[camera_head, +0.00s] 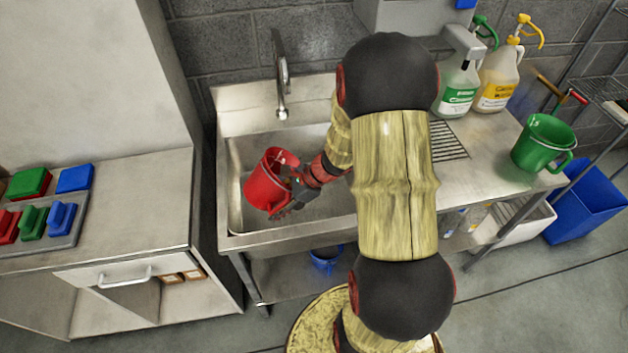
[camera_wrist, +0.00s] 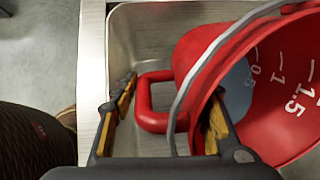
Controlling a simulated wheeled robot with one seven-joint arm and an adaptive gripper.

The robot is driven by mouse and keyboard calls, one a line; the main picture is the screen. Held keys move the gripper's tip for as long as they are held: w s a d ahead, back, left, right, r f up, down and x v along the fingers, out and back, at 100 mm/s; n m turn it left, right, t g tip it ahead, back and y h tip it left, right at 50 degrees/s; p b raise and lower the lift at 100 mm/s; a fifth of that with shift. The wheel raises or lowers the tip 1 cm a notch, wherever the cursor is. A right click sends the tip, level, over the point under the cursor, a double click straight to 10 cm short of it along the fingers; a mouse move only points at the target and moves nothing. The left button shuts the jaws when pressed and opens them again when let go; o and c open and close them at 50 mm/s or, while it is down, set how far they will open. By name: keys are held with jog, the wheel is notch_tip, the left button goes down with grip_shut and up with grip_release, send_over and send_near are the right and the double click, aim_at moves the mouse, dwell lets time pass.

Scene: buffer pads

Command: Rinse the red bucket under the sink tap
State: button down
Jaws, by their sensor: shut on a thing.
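The red bucket (camera_head: 262,188) is tilted inside the sink basin (camera_head: 236,165), toward the basin's front left. In the wrist view the bucket (camera_wrist: 290,120) shows white scale marks, a grey wire bail and a blue-grey patch inside; I cannot tell whether that is water. My gripper (camera_head: 289,198) is at the bucket's right side. In the wrist view my gripper (camera_wrist: 165,105) has its fingers either side of the bucket's red side handle and holds it. The sink tap (camera_head: 282,80) stands behind the basin, its spout behind and above the bucket. No water stream shows.
A green jug (camera_head: 543,143) and spray bottles (camera_head: 493,80) stand on the right drainboard. A blue bin (camera_head: 585,205) stands on the floor at right. At left, a counter (camera_head: 140,195) holds a tray of coloured blocks (camera_head: 40,228). A blue pail (camera_head: 325,258) is under the sink.

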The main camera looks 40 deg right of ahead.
aim_at(288, 192)
jog(key=shift+s+d+r+t+y+b, duration=0.15)
jog(key=shift+r+t+y+b, duration=0.5)
jog(key=shift+r+y+b, duration=0.4)
jog(key=shift+d+r+t+y+b, duration=0.15)
jog(key=shift+r+t+y+b, duration=0.5)
jog(key=shift+r+y+b, duration=0.35)
dwell(0.8)
jog(key=shift+s+d+r+t+y, duration=0.15)
jog(key=shift+r+t+y, duration=0.15)
jog(key=shift+r, duration=0.35)
jog(key=shift+d+r+m+y, duration=0.15)
jog(key=shift+r+m+y, duration=0.1)
jog(key=shift+r+m, duration=0.05)
dwell(0.5)
jog(key=shift+s+d+r+t+y+p, duration=0.35)
jog(key=shift+s+d+r+t+y, duration=0.3)
jog(key=shift+d, duration=0.2)
dwell(0.4)
jog(key=shift+s+d+r+t+y, duration=0.1)
jog(key=shift+d+r+t+y, duration=0.25)
jog(key=shift+r+y, duration=0.2)
dwell(0.5)
